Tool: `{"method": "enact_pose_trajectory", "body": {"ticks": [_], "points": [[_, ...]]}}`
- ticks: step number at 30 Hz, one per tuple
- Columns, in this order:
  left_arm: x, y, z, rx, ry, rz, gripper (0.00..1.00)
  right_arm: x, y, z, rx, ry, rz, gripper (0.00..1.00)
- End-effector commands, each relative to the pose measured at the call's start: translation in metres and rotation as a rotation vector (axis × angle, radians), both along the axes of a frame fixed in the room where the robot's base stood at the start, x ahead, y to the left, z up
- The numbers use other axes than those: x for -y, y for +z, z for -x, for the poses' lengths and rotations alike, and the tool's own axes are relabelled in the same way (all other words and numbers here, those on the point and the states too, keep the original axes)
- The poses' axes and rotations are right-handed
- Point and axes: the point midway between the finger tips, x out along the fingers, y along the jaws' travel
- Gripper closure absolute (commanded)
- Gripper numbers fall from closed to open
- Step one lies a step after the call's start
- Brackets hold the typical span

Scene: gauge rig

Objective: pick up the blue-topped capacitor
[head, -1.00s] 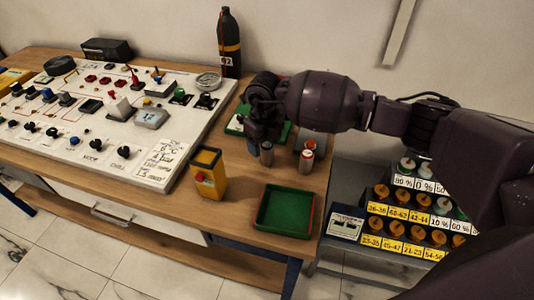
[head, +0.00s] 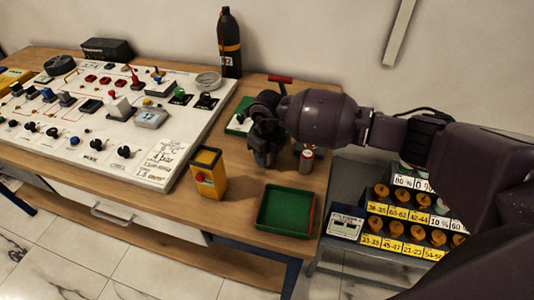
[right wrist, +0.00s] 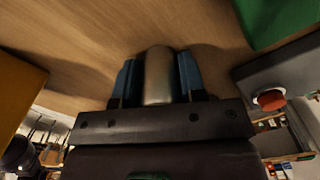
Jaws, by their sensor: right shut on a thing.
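My right gripper (head: 264,142) points down at the right part of the table and is shut on the blue-topped capacitor (head: 264,158). In the right wrist view, the capacitor's silver body (right wrist: 158,75) sits between the two fingers (right wrist: 158,88), touching or nearly touching both. Its blue top is hidden by the gripper in the head view. I cannot tell whether its base touches the table. A red-topped capacitor (head: 306,160) stands just to the right. My left gripper is not in view.
A green tray (head: 286,212) lies in front. A dark bottle (head: 229,45) stands behind. A rack of orange-topped parts (head: 415,215) is at the right.

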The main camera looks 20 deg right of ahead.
Motion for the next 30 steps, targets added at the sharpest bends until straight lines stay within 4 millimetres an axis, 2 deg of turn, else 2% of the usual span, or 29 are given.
{"method": "enact_pose_trajectory", "body": {"ticks": [7, 11, 17, 24, 30], "points": [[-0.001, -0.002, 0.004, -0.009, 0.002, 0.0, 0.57, 0.0, 0.003, 0.0, 0.001, 0.0, 0.0, 0.86], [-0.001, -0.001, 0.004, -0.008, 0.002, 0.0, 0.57, 0.001, 0.016, -0.001, 0.003, 0.0, 0.001, 0.86], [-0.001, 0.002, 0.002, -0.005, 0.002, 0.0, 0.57, 0.0, 0.058, -0.001, 0.005, 0.002, 0.0, 0.86], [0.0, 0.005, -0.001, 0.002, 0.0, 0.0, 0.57, 0.0, 0.121, -0.001, 0.006, 0.001, 0.001, 0.86], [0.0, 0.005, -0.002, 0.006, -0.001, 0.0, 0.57, 0.0, 0.164, -0.001, 0.004, 0.0, 0.001, 0.86]]}}
